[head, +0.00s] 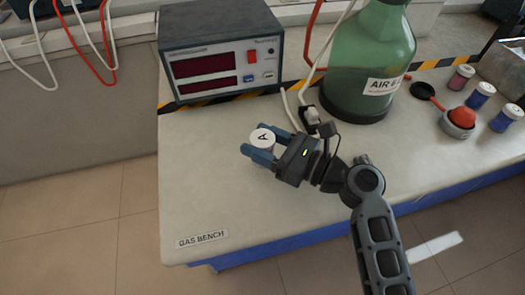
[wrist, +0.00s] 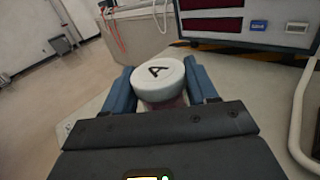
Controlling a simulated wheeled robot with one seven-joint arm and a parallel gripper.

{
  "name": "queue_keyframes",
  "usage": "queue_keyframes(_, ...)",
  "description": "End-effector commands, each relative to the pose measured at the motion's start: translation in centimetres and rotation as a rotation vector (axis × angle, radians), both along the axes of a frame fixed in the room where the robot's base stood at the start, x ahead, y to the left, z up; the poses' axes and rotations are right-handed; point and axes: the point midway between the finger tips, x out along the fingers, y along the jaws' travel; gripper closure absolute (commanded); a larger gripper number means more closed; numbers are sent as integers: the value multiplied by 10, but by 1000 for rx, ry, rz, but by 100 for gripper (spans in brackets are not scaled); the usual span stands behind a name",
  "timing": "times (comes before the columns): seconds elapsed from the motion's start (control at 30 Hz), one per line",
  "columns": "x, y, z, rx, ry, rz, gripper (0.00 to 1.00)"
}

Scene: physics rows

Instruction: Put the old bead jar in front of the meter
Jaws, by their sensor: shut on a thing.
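My gripper (head: 264,142) is shut on a small jar with a white lid marked "A" (head: 262,137). In the wrist view the jar (wrist: 158,75) sits between the two blue fingers, lid facing up, with a pinkish body mostly hidden below the lid. The meter (head: 220,60), a grey box with two dark red displays, stands at the back left of the bench; its lower front also shows in the wrist view (wrist: 245,22). The jar is in front of the meter's right part, with bare bench between them. Whether the jar's base touches the bench is hidden.
A green bottle labelled AIR (head: 368,60) stands right of the meter. Several small jars (head: 480,95) and a red-topped pot (head: 460,121) stand at the right. The bench's (head: 205,190) front left is clear.

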Motion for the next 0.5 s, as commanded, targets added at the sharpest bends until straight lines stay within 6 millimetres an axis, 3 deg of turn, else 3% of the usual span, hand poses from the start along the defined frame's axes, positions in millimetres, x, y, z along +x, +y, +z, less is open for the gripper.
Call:
queue_keyframes(0.2, 0, 0, -31, 0, 4, 0, 76)
queue_keyframes(0.5, 0, 0, -36, 0, 1, 0, 76)
